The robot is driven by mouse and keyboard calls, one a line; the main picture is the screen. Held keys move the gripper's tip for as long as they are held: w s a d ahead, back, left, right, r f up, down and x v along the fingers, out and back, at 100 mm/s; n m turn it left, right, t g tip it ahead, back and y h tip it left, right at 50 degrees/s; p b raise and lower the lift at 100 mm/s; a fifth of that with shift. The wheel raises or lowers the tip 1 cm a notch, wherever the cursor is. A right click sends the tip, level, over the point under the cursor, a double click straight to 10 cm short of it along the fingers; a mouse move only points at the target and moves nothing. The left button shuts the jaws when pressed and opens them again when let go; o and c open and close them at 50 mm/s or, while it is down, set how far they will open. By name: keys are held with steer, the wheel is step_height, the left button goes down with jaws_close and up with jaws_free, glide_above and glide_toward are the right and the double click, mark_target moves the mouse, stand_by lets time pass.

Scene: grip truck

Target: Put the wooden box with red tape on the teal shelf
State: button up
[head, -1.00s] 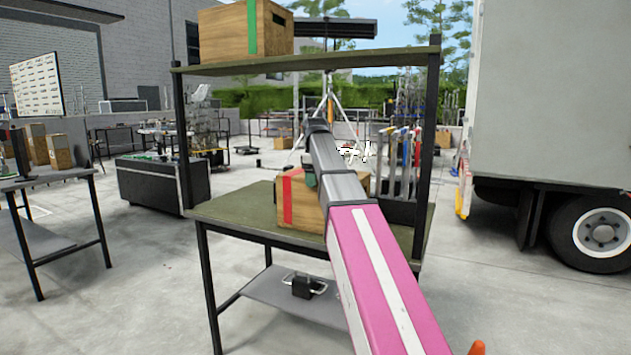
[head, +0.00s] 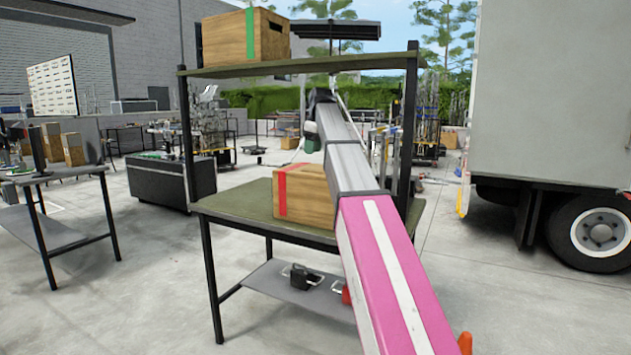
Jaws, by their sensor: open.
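The wooden box with red tape (head: 306,199) rests upright on the olive-green lower surface (head: 240,203) of a black-framed rack. Its red stripe faces me near its left end. My gripper (head: 311,137) is at the far end of my pink and grey arm, above the box and apart from it. It is small, its fingertips are hard to make out, and it appears open and empty. My arm covers the box's right end. No clearly teal shelf shows; the rack's surfaces look olive green.
Black rack posts (head: 409,130) flank the space. A truck (head: 570,95) stands at right. A table (head: 75,172) with boxes stands at left. Concrete floor between is open.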

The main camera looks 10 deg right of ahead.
mark_target(307, 174)
steer(key=shift+s+d+f+t+y, duration=0.6)
steer(key=shift+s+d+y, duration=0.2)
steer(key=shift+s+y, duration=0.15)
steer(key=x, duration=0.5)
steer(key=shift+w+f, duration=0.15)
steer(key=shift+f, duration=0.05)
steer(key=shift+w+a+x, duration=0.1)
steer(key=shift+w+x, duration=0.05)
steer(key=shift+x, duration=1.15)
steer(key=shift+w+a+x, duration=0.1)
steer(key=shift+a+x, duration=0.05)
steer(key=shift+x, duration=1.2)
steer(key=shift+r, duration=0.2)
jaws_close()
steer(key=shift+w+r, duration=0.1)
